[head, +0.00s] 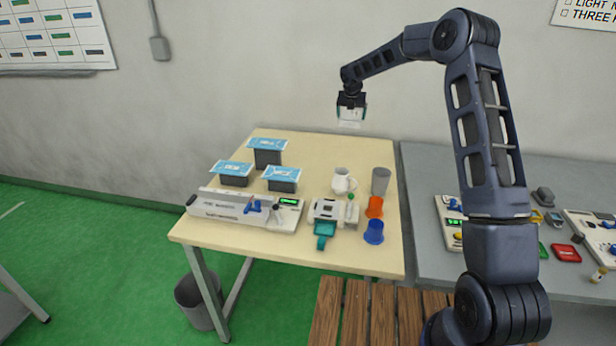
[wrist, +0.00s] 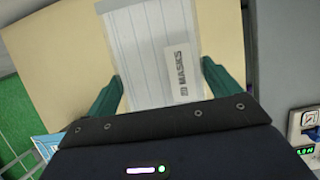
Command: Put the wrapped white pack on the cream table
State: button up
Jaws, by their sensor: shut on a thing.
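The wrapped white pack (wrist: 150,48), with a label reading "MASKS", is held between the two green fingers of my gripper (wrist: 165,85) in the wrist view. In the head view the pack (head: 350,117) hangs under my gripper (head: 351,104), above the back right part of the cream table (head: 310,150). It is apart from the tabletop there. My gripper is shut on the pack. In the wrist view the cream tabletop (wrist: 55,35) shows behind the pack.
Blue-topped dark boxes (head: 283,178) stand at the table's left. A white mug (head: 343,181), grey cup (head: 380,181), orange cup (head: 374,207), blue cup (head: 373,232), a sealing device (head: 245,207) and a small white device (head: 328,210) occupy the front and right. The back middle is bare.

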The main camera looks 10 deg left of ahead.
aim_at(346, 159)
jog(key=shift+a+f, duration=0.25)
jog(key=shift+f, duration=0.1)
notch_tip(346, 159, down, 19)
jog(key=shift+f, duration=0.15)
jog(key=shift+f, duration=0.1)
dwell(0.3)
jog(key=o, duration=0.7)
jog(key=shift+o, duration=0.2)
jog(key=v, duration=1.2)
jog(key=shift+r, duration=0.25)
